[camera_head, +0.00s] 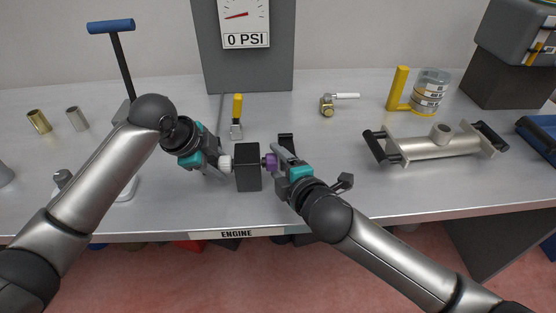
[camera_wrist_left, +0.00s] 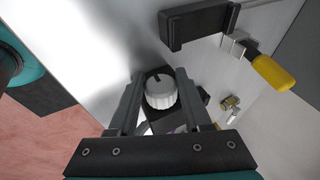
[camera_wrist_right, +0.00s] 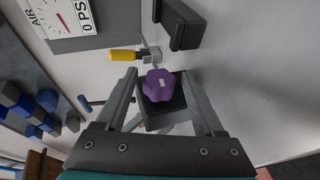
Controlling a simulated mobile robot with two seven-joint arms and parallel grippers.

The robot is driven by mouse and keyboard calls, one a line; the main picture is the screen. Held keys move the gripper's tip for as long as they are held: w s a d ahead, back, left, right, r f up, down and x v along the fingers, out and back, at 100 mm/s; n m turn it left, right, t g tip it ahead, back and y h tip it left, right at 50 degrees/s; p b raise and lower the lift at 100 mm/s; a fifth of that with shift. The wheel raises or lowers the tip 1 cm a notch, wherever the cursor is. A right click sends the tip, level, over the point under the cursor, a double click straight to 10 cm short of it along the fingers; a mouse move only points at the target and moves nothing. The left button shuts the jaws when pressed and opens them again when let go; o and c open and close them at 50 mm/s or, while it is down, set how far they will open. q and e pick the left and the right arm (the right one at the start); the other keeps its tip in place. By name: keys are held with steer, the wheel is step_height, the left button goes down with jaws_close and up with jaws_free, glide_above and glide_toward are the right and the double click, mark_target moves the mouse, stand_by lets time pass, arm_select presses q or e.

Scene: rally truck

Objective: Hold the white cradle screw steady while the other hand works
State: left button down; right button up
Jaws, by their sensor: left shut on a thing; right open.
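The white cradle screw (camera_head: 225,163) sticks out of the left side of a black block (camera_head: 247,170) near the table's front edge. In the left wrist view the screw (camera_wrist_left: 160,94) is a ribbed white knob with a dark mark on its face. My left gripper (camera_head: 221,164) is shut on it, one finger on each side. A purple lobed knob (camera_head: 270,163) sits on the block's right side and shows in the right wrist view (camera_wrist_right: 163,86). My right gripper (camera_head: 279,161) is open, its fingers on either side of the purple knob; contact is not clear.
A yellow-handled clamp (camera_head: 237,117) stands behind the block. A gauge reading 0 PSI (camera_head: 244,24) hangs on a grey panel. A brass valve (camera_head: 327,104), a metal cylinder with black handles (camera_head: 435,148) and a clear jar (camera_head: 430,92) stand to the right. A blue-handled pump (camera_head: 111,27) is left.

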steer(key=g, duration=0.3)
steer(key=m+g, duration=0.1)
steer(key=shift+w+r+g+h, duration=0.3)
steer(key=shift+r+g+h, duration=0.05)
steer(key=shift+g+h, duration=0.05)
steer(key=shift+m+g, duration=0.3)
steer(key=shift+g, duration=1.2)
